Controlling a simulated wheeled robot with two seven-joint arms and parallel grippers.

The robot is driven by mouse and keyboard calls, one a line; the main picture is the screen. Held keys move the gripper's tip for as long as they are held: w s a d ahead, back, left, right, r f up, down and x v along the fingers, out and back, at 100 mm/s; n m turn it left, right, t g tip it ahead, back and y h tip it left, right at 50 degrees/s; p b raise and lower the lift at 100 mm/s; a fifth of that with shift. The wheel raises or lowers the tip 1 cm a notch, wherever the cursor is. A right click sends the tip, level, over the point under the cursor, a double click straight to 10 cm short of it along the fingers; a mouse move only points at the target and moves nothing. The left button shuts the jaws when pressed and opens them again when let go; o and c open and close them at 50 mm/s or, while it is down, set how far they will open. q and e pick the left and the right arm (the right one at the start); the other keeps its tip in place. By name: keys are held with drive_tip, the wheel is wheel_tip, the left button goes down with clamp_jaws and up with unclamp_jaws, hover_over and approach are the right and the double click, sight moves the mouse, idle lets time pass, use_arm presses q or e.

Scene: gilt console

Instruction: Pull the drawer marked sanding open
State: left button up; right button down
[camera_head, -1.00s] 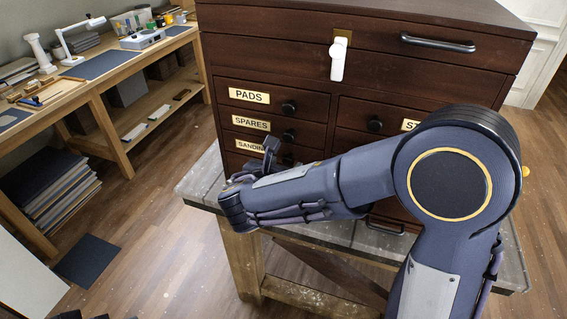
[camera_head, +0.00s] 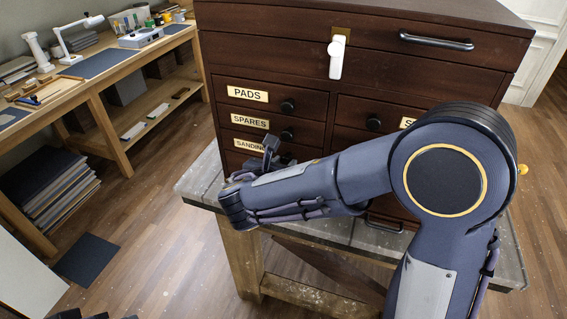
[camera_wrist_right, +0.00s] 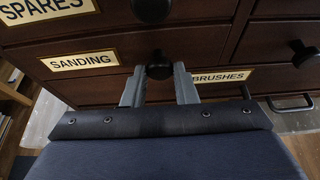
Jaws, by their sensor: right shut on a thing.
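The sanding drawer is the third down in the left column of a dark wooden cabinet. Its brass label SANDING (camera_head: 247,144) is partly covered by my right gripper (camera_head: 270,152) in the head view. In the right wrist view the label (camera_wrist_right: 80,62) is fully readable. The drawer's round dark knob (camera_wrist_right: 158,69) sits between the fingertips of my right gripper (camera_wrist_right: 159,82), which is shut on it. I cannot tell whether the drawer stands out from the cabinet. My left gripper is not clearly in view.
The cabinet (camera_head: 270,52) stands on a worn grey-topped bench (camera_head: 203,176). The PADS and SPARES drawers are above, and a BRUSHES label (camera_wrist_right: 222,77) is lower right. A workbench (camera_head: 100,82) is at left.

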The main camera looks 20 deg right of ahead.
drive_tip(key=s+a, duration=1.1)
drive_tip(key=s, duration=0.5)
drive_tip(key=shift+s+p, duration=0.2)
drive_tip(key=shift+p, duration=0.15)
drive_tip(key=c, duration=1.2)
unclamp_jaws()
drive_tip(key=shift+o, duration=0.2)
drive_tip(key=b+v, duration=0.1)
drive_tip(key=v, duration=0.7)
drive_tip(key=shift+f, duration=0.1)
